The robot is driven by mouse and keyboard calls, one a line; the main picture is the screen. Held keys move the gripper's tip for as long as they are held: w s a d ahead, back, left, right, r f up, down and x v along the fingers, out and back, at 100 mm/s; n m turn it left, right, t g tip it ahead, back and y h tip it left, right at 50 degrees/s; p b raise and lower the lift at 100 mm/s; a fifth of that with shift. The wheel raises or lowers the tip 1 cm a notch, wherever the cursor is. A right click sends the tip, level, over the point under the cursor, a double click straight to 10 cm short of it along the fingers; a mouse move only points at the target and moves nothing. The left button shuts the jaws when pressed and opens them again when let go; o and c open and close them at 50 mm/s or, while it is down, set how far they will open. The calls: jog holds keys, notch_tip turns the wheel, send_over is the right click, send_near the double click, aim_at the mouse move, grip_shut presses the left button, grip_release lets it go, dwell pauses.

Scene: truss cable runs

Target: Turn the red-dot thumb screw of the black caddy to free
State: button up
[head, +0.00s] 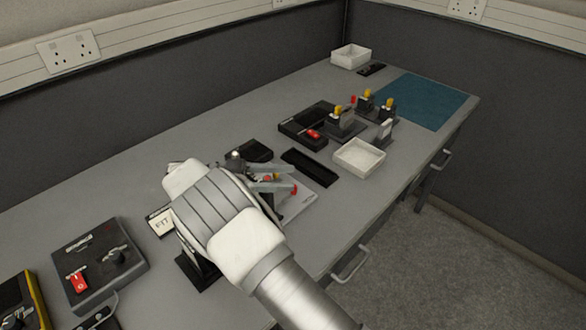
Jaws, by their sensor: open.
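My gripper (288,177) is open, with its two grey fingers pointing right over a light grey plate (303,205) on the bench. Small red parts (294,189) and a small yellow part show beside and between the fingers. The gripper and wrist cover much of this spot, so I cannot tell which part is the red-dot thumb screw or how it is turned. A black block (254,149) stands just behind the gripper. A black tray-like holder (306,122) with a red-ended piece (313,134) is farther back. I cannot tell which black item is the caddy.
A black slotted strip (310,167) and a white tray (359,157) lie right of the gripper. Several yellow-topped holders (340,117) stand behind them. A grey switch box (98,265) is at left. The blue mat (425,101) is clear.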

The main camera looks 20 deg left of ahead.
jog(key=w+d+r+p, duration=0.1)
jog(key=d+r+p, duration=0.1)
jog(key=d+r, duration=0.8)
jog(key=shift+w+d+r, duration=0.15)
jog(key=shift+d+r, duration=0.25)
jog(key=shift+d, duration=0.4)
